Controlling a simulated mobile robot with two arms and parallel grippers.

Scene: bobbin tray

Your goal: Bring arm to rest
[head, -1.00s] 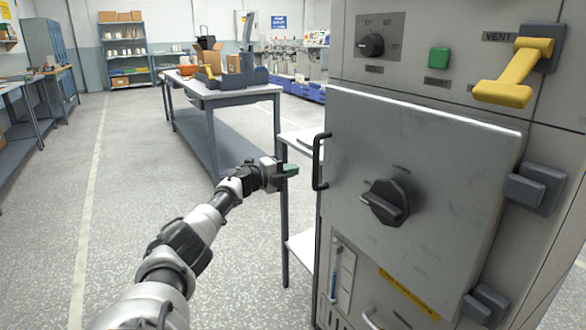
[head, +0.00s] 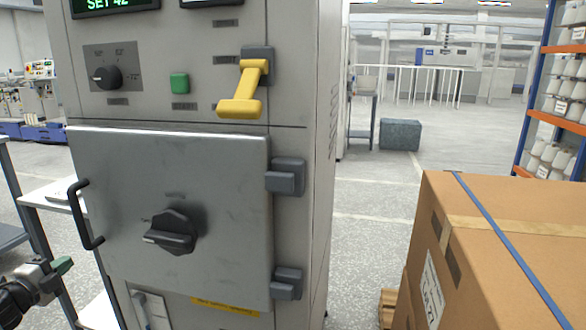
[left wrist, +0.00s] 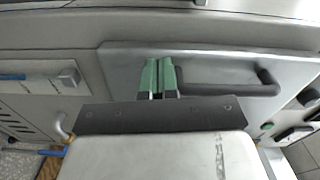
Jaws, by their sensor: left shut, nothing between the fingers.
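My left gripper (head: 62,266) is at the lower left of the head view, in front of a small side table and left of the grey cabinet. Its green fingertips also show in the left wrist view (left wrist: 158,74), side by side and shut, with nothing between them. The cabinet door (head: 180,215) is closed flat against the cabinet. Its black bar handle (head: 84,215) is apart from my fingers in the head view; in the left wrist view the handle (left wrist: 225,88) lies just right of the fingertips. My right gripper is not in view.
The cabinet bears a black door knob (head: 172,232), a yellow lever (head: 243,90) and a green button (head: 180,83). A large cardboard box (head: 510,240) stands close on the right. Open floor (head: 365,235) lies between cabinet and box. Orange-and-blue shelving (head: 556,100) stands at far right.

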